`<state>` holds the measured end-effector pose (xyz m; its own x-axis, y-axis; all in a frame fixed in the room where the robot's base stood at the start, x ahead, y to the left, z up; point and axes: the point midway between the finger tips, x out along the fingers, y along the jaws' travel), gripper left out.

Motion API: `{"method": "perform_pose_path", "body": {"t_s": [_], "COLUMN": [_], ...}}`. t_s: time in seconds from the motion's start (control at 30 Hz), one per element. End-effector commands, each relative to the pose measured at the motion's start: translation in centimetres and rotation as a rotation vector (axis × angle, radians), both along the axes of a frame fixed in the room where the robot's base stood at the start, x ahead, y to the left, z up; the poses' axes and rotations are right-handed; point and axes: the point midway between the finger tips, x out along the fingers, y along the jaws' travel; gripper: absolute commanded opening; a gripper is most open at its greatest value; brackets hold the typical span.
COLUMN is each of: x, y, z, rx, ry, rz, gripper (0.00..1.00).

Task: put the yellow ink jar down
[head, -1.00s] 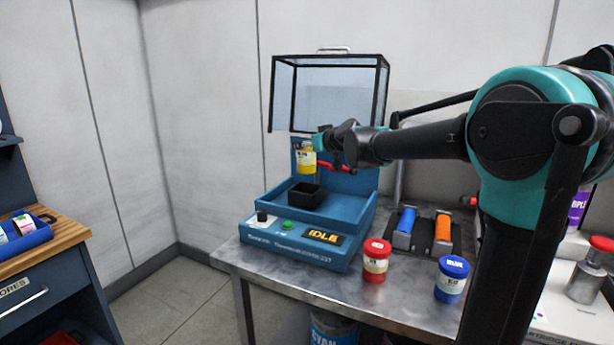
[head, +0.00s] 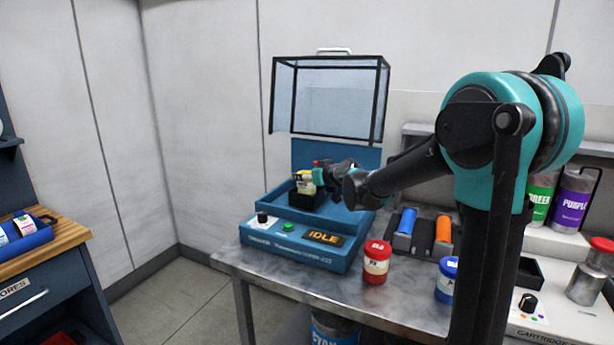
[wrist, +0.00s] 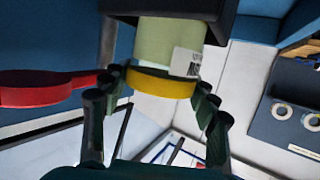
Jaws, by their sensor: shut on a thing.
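The yellow ink jar (head: 306,183) is at the black square holder (head: 296,197) inside the blue machine. In the wrist view its yellow band (wrist: 162,83) is between my fingers, and its pale labelled body (wrist: 168,42) reaches into the dark holder (wrist: 222,22). My gripper (head: 318,178) is shut on the jar; its fingers also show in the wrist view (wrist: 160,88). I cannot tell whether the jar touches the holder's floor.
The machine's clear lid (head: 328,98) is raised above. A red part (wrist: 40,90) is beside the gripper in the wrist view. A red jar (head: 376,262) and a blue jar (head: 446,280) stand on the metal table (head: 300,283). The display (head: 324,237) reads IDLE.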

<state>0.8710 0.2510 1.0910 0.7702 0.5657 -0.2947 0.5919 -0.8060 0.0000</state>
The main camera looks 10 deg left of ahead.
Motion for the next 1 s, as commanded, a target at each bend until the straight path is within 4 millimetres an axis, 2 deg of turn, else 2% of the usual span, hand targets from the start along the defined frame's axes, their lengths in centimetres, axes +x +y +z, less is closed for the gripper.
{"method": "perform_pose_path", "body": {"t_s": [0.1,0.13,0.27,0.3,0.67,0.83,1.0], "x": [0.0,0.0,0.0,0.0,-0.1,-1.4,-3.7], "y": [0.0,0.0,0.0,0.0,-0.1,-1.1,-2.8], "z": [-0.2,-0.2,-0.2,-0.2,0.1,0.6,1.4], "rx": [0.000,0.000,0.000,0.000,0.000,-0.001,0.000], "ry": [0.000,0.000,0.000,0.000,0.000,0.001,0.000], "rz": [0.000,0.000,0.000,0.000,0.000,-0.001,-0.001], "gripper": [0.09,0.62,0.78,0.80,0.80,0.80,0.80]}}
